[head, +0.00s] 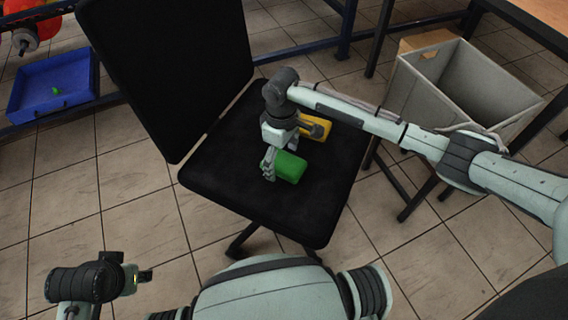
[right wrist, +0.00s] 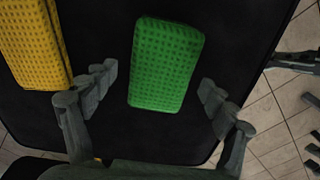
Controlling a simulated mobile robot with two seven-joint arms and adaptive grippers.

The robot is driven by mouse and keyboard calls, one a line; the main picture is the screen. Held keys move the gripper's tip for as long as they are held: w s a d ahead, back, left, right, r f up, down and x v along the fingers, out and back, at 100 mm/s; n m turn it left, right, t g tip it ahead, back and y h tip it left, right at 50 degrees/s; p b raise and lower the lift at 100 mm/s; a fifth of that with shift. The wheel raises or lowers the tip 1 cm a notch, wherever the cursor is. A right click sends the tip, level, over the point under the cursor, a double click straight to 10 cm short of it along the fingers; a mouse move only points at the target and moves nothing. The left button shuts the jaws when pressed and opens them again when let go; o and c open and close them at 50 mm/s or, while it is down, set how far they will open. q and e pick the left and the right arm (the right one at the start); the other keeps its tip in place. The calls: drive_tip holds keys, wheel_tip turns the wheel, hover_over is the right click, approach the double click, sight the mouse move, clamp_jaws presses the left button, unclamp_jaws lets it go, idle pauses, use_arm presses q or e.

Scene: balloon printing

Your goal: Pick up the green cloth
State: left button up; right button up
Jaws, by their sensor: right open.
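The green cloth (head: 291,168), a folded block with a dotted weave, lies on the black seat of a chair (head: 225,190). My right gripper (head: 295,148) is over the seat, close to the cloth. In the right wrist view the green cloth (right wrist: 165,65) shows between and beyond the two spread fingers of my right gripper (right wrist: 157,92), with gaps on both sides. The right gripper is open and holds nothing. My left gripper (head: 138,277) is low at the left, away from the chair; its finger opening is unclear.
A yellow cloth (head: 316,128) lies on the seat beside the green one; it also shows in the wrist view (right wrist: 35,45). The chair's backrest (head: 165,65) rises behind. A grey bin (head: 430,95) stands right, a blue tray (head: 35,100) with a small green item left.

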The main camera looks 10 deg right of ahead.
drive_tip(key=shift+c, duration=0.3)
drive_tip(key=c, duration=1.1)
drive_tip(key=shift+o, duration=0.2)
drive_tip(key=shift+r, duration=0.1)
